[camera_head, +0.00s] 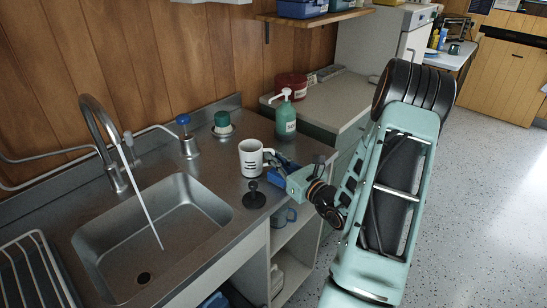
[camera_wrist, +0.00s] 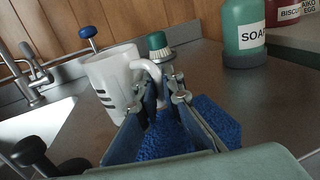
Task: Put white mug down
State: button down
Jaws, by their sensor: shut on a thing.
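The white mug (camera_head: 250,158) with dark printed lines is upright at the steel sink counter (camera_head: 300,150), right of the basin. It also shows in the wrist view (camera_wrist: 110,82), slightly tilted in that picture, with its handle towards me. My gripper (camera_head: 272,165) comes from the right and is shut on the mug's handle. In the wrist view the fingers (camera_wrist: 163,92) close around the handle. The mug's base is partly hidden there by a finger, and I cannot tell whether it touches the counter.
A blue sponge (camera_wrist: 217,122) lies below and beside my fingers. A black plunger-like stopper (camera_head: 254,196) stands in front of the mug. Behind are a green soap bottle (camera_head: 286,120), a green-topped brush (camera_head: 222,124) and a blue-topped knob (camera_head: 184,122). The sink (camera_head: 150,225) is left.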

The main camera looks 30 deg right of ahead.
jog(key=shift+f, duration=0.1)
jog(key=c, duration=2.1)
grip_release()
jog(key=shift+s+r, duration=0.15)
jog(key=shift+r, duration=0.05)
jog(key=s+d, duration=0.2)
jog(key=s, duration=0.9)
jog(key=shift+s+b, duration=0.35)
jog(key=shift+f, duration=0.1)
